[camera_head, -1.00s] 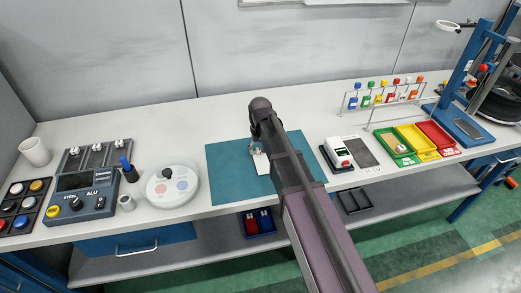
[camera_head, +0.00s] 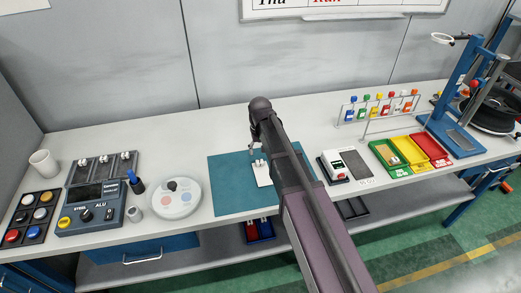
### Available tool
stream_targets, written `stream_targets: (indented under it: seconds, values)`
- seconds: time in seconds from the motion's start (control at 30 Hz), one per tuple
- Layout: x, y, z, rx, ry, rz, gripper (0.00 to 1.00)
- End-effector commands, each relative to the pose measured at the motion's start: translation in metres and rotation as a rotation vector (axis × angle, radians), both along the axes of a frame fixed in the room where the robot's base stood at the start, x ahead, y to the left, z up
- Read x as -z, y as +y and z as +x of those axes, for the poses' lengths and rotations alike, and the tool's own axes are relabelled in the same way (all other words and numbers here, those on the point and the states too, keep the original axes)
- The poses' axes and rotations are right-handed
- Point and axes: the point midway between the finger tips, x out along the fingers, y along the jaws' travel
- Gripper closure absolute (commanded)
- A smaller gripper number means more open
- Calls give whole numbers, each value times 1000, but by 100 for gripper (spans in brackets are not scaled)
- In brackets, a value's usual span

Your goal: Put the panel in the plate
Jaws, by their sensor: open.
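A small white flat piece (camera_head: 264,176) lies on the teal mat (camera_head: 228,185), with small pale upright parts at its far end; it could be the panel, but I cannot tell for sure. A round white plate (camera_head: 176,211) with several coloured spots sits to the left of the mat. My gripper (camera_head: 254,151) is open at the far end of the white piece, pointing down. The arm partly covers it, and I cannot tell whether its fingers touch the piece.
A control box (camera_head: 91,208) and a white cup (camera_head: 44,163) stand at left. A small white device (camera_head: 334,165) is right of the mat. Green, yellow and red trays (camera_head: 431,149) and a rack of coloured items (camera_head: 380,103) are farther right. Table behind the mat is clear.

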Motion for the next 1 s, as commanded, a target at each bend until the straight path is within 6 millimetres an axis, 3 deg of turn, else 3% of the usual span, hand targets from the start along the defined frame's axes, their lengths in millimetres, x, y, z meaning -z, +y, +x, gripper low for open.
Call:
stream_targets:
  seconds: [0.5, 1.0]
  values:
    - [-46, 0, 0, -1, 0, 0, 24]
    - [-54, 1, 0, -1, 0, 0, 24]
